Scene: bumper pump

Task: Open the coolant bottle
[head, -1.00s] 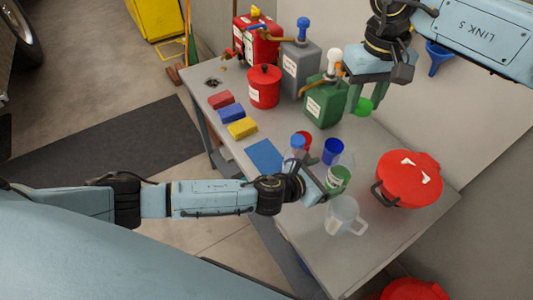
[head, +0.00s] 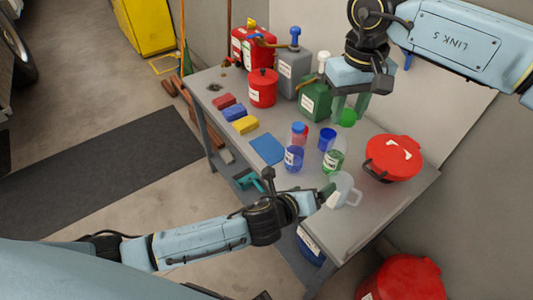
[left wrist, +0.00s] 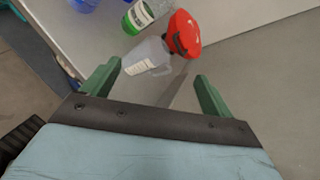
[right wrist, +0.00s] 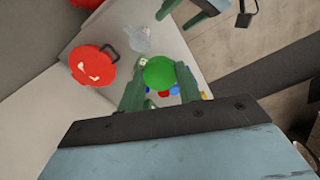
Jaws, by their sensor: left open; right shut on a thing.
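A clear bottle with green liquid and a white label, seemingly the coolant bottle (head: 334,160), stands upright on the table. Its mouth looks uncapped; it also shows at the top of the left wrist view (left wrist: 140,16). My right gripper (right wrist: 158,80) is shut on a round green cap (right wrist: 159,73), held in the air above and behind the bottle; the cap also shows in the head view (head: 347,117). My left gripper (left wrist: 158,74) is open and empty at the table's front edge, beside a clear jug (left wrist: 148,56) and apart from the bottle.
A red lidded pot (head: 393,158) stands to the right of the bottle. A blue-liquid bottle (head: 294,157) and a blue cup (head: 327,138) stand to its left. Red, grey and green cans (head: 315,101) line the back. A blue cloth-like sheet (head: 267,149) lies flat at the front.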

